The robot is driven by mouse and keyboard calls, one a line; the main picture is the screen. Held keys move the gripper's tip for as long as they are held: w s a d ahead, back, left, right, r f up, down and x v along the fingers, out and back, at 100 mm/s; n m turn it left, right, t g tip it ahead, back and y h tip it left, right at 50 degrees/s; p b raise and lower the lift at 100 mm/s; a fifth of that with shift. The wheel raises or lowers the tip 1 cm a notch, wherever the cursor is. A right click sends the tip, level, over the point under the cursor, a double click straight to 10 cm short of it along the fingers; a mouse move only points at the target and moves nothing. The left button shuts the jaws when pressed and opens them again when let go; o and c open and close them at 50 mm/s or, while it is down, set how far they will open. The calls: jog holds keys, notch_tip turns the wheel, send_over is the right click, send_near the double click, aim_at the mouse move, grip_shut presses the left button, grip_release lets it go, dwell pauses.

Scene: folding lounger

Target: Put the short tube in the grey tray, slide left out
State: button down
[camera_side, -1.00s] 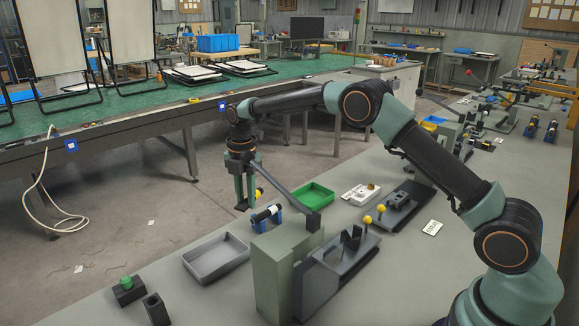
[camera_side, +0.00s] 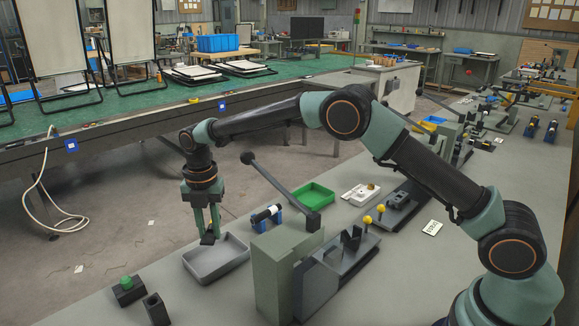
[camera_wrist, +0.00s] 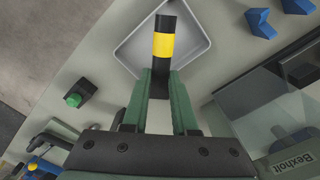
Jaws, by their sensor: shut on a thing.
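My gripper (camera_side: 208,232) is shut on the short tube (camera_wrist: 164,45), which is black with a yellow band. In the wrist view the tube sticks out beyond the fingertips (camera_wrist: 160,85), in front of the grey tray (camera_wrist: 192,42). In the side view the gripper is at the back edge of the grey tray (camera_side: 216,271), and only a dark part of the tube (camera_side: 207,239) shows. I cannot tell whether the tube touches the tray. The tray looks empty otherwise. I cannot tell for sure which part is the slide.
A lever (camera_side: 280,183) rises from the grey-green fixture (camera_side: 283,270). A green button (camera_side: 126,284) and black block (camera_side: 156,309) stand front left. A green tray (camera_side: 312,193) lies behind.

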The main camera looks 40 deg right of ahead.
aim_at(215, 265)
jog(key=shift+f, duration=3.5)
jog(key=shift+f, duration=0.55)
jog(key=c, duration=0.6)
grip_release()
